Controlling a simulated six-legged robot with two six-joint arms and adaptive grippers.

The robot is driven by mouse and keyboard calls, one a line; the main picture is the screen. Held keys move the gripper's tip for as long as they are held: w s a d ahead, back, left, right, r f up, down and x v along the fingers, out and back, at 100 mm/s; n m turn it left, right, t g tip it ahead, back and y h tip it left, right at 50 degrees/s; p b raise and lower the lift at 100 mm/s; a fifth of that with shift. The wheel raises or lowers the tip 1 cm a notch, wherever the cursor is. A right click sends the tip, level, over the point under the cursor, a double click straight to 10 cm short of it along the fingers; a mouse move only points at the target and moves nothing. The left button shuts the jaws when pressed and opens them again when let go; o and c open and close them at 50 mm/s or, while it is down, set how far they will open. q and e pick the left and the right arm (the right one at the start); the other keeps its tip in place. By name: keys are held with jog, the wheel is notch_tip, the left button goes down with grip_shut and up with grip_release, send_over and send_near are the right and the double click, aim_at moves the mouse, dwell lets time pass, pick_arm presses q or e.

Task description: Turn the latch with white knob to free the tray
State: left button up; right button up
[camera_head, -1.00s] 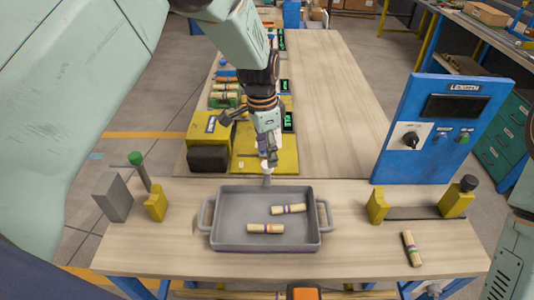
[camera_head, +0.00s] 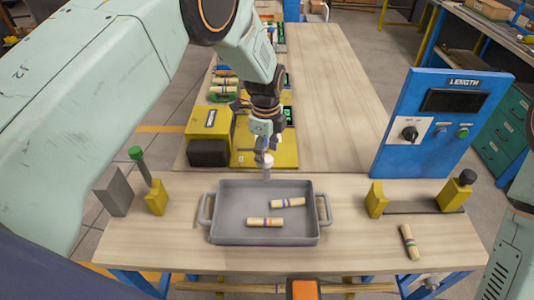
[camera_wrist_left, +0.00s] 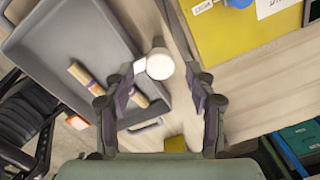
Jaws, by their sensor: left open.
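The latch's white knob (camera_head: 267,160) stands at the far edge of the grey tray (camera_head: 228,238), near its middle. The tray lies on the wooden table and holds two wooden turned pieces with coloured bands, one of them (camera_head: 265,222) nearer the front. My left gripper (camera_head: 262,150) is right above the knob, pointing down. In the left wrist view the white knob (camera_wrist_left: 160,64) shows between the two open fingers (camera_wrist_left: 162,92), apart from both. The latch's lower part is mostly hidden there by the knob. My right gripper is not in view.
A yellow fixture (camera_head: 210,124) stands just behind the tray. Yellow blocks with a gauge bar (camera_head: 420,206) and a loose wooden piece (camera_head: 410,242) are to the right. A blue LENGTH panel (camera_head: 432,135) rises at the back right. The table's front left is clear.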

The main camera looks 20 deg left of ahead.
pick_arm(q)
jog(key=shift+f, duration=0.95)
jog(key=shift+c, duration=0.2)
jog(key=c, duration=1.1)
